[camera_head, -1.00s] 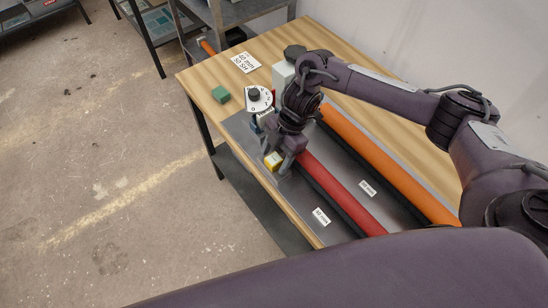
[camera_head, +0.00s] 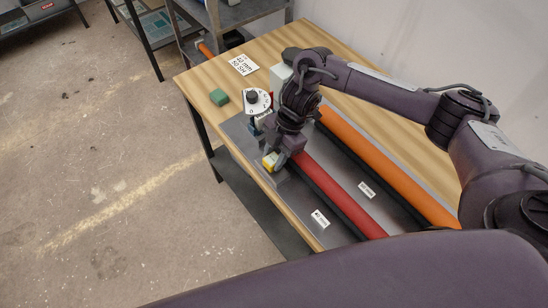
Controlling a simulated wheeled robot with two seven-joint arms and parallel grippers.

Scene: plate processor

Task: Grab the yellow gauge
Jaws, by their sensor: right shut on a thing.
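The fingers and wrist hide part of the gauge. I cannot tell whether it still touches the surface below. My left gripper is not in view.
A red roll (camera_head: 345,199) and an orange roll (camera_head: 388,173) lie along the wooden table (camera_head: 205,80). Shelves stand behind.

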